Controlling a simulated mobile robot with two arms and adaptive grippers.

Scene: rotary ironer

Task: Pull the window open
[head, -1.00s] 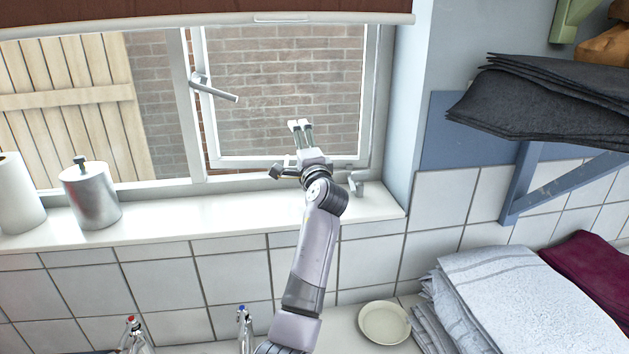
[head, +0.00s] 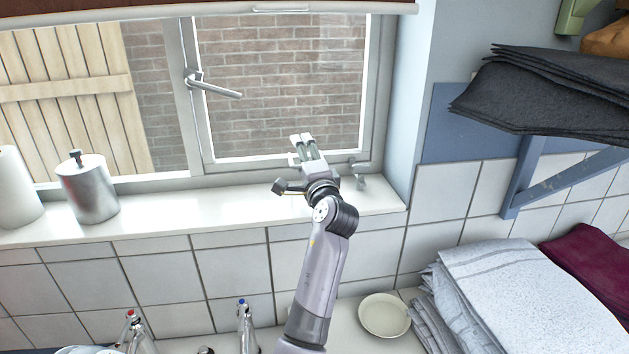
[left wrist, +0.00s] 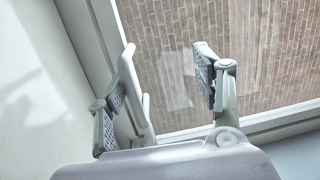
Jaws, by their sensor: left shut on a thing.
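The window (head: 290,90) has pale framing and a brick wall behind its glass. Its grey lever handle (head: 212,84) is on the left upright, up and left of my left gripper (head: 303,146). My left gripper is at the lower part of the pane, in front of the bottom rail, shut on part of the window; the exact contact is hard to make out. In the left wrist view its two fingers (left wrist: 160,95) stand apart, with pale bars beside the left one and glass behind. My right gripper is out of view.
A small metal catch (head: 360,176) sits at the sill's right. The white sill (head: 230,205) holds a metal canister (head: 90,192) and a white roll (head: 16,190). Below are taps (head: 246,325), a plate (head: 384,315) and folded towels (head: 520,300). A shelf with dark cloths (head: 545,95) juts out right.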

